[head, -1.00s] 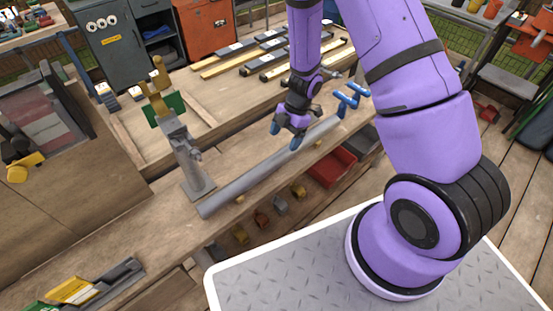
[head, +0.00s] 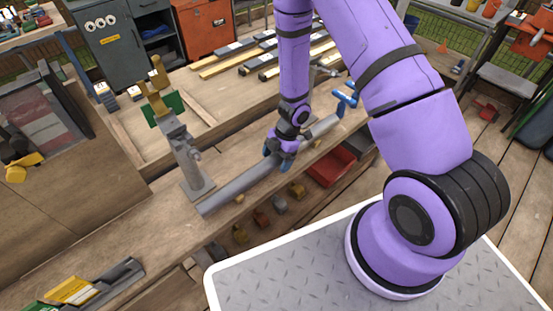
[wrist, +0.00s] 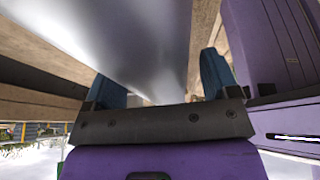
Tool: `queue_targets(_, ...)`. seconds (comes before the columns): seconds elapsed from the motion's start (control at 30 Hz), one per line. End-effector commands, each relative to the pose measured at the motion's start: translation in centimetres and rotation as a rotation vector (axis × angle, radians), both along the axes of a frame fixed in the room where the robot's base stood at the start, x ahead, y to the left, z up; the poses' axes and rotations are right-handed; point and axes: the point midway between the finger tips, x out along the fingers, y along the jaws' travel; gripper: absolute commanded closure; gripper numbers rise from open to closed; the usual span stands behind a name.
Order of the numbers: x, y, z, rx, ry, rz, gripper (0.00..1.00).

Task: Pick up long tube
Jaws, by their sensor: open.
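The long grey tube (head: 238,188) lies along the front edge of the wooden workbench, running from the grey stand up to the right. My gripper (head: 276,158) is down at the tube's middle, with its blue fingers open. In the wrist view the tube (wrist: 130,35) passes close between the two blue fingers of my gripper (wrist: 160,85), one on each side of it. I cannot tell whether the fingers touch it. My gripper hides part of the tube in the head view.
A grey stand (head: 190,165) with a green and brass top is beside the tube's near end. A blue-handled tool (head: 346,98) is near its far end. A red bin (head: 332,165) is below the bench edge. Wooden strips (head: 235,58) lie behind.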

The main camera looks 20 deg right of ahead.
Motion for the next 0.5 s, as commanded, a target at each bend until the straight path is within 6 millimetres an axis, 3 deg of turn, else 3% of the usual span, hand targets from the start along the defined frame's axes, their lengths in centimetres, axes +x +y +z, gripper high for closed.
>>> queue_targets(0.07,0.01,0.00,0.01,0.000,0.000,0.000,0.19)
queue_targets(0.4,0.02,0.00,0.03,0.000,0.000,0.001,0.97)
queue_targets(0.5,0.04,0.03,0.07,0.001,-0.001,0.001,1.00)
